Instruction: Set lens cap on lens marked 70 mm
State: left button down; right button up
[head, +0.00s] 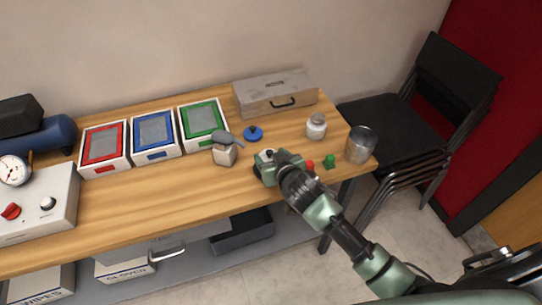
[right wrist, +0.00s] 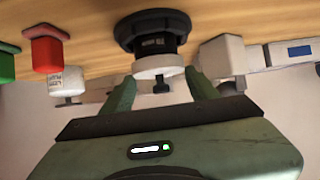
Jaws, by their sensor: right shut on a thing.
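My right gripper (head: 268,162) is shut on a white round cap with a small black knob; the cap (right wrist: 158,66) shows between the fingertips in the right wrist view. A black lens body (right wrist: 152,30) with a wide flange stands on the table, directly in line with the cap. The cap is at the lens's end; I cannot tell whether it is seated or just held there. The lens's marking is not readable. In the head view the gripper mostly hides the lens. My left gripper is not in view.
A red piece (head: 310,166) and a green piece (head: 330,162) stand right of the gripper. A metal case (head: 275,96) stands behind.

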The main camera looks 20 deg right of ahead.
jog(key=shift+p, duration=0.3)
jog(key=shift+f+b, duration=0.35)
jog(key=shift+f, duration=0.15)
dwell(0.5)
jog(key=o, duration=1)
jog(key=shift+o, duration=0.2)
jog(key=shift+s+r+p, duration=0.35)
jog(key=shift+s+p, duration=0.1)
jog(key=shift+p, duration=0.1)
jog(key=p+v, duration=0.3)
jog(key=v, duration=0.1)
jog(key=p+v, duration=0.3)
jog(key=v, duration=0.3)
jog(key=shift+f+p, duration=0.1)
jog(key=shift+p, duration=0.3)
